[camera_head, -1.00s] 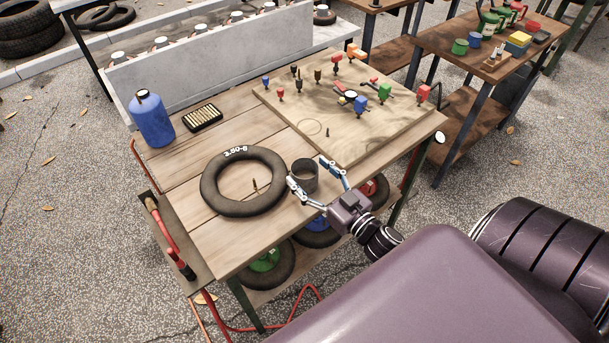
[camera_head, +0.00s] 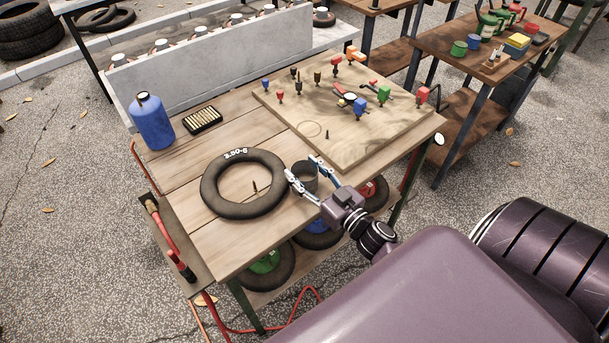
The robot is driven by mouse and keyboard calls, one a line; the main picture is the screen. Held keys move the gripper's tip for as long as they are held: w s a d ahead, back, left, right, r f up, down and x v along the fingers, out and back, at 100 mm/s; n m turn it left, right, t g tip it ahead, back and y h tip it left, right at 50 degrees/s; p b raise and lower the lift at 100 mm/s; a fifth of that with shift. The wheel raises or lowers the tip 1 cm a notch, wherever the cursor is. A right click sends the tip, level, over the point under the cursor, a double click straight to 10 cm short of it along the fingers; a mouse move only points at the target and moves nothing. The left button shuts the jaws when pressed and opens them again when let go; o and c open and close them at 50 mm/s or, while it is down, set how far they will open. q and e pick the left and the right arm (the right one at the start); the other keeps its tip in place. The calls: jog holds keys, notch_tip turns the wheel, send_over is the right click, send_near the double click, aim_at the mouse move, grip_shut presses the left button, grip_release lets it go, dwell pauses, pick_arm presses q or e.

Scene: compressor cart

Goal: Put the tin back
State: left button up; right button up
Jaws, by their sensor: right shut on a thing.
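A dark grey tin (camera_head: 306,172), open at the top, stands upright at the front right of the wooden cart top, just right of the black tyre. My right gripper (camera_head: 303,169) reaches in from the lower right, with one finger on the tin's left side and one on its right. It is shut on the tin. The tin's lower front is partly hidden by the fingers. I cannot tell whether the tin touches the table. My left gripper is not in view.
The tyre (camera_head: 243,183) lies close left of the tin, with a small valve in its ring. A wooden board (camera_head: 350,140) with a drawn circle and several coloured tools is behind right. A blue bottle (camera_head: 152,122) and a cartridge-like box (camera_head: 202,119) stand back left.

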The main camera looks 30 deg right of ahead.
notch_tip(320, 180, up, 20)
jog(key=p, duration=0.3)
jog(key=s+a, duration=0.3)
jog(key=a, duration=0.3)
jog(key=s+a+r+h, duration=0.1)
jog(key=s+a, duration=0.2)
jog(key=a, duration=0.4)
jog(key=shift+s+a+r+m, duration=0.15)
jog(key=shift+s+a+m, duration=0.05)
jog(key=shift+s+m, duration=0.2)
jog(key=shift+w, duration=0.1)
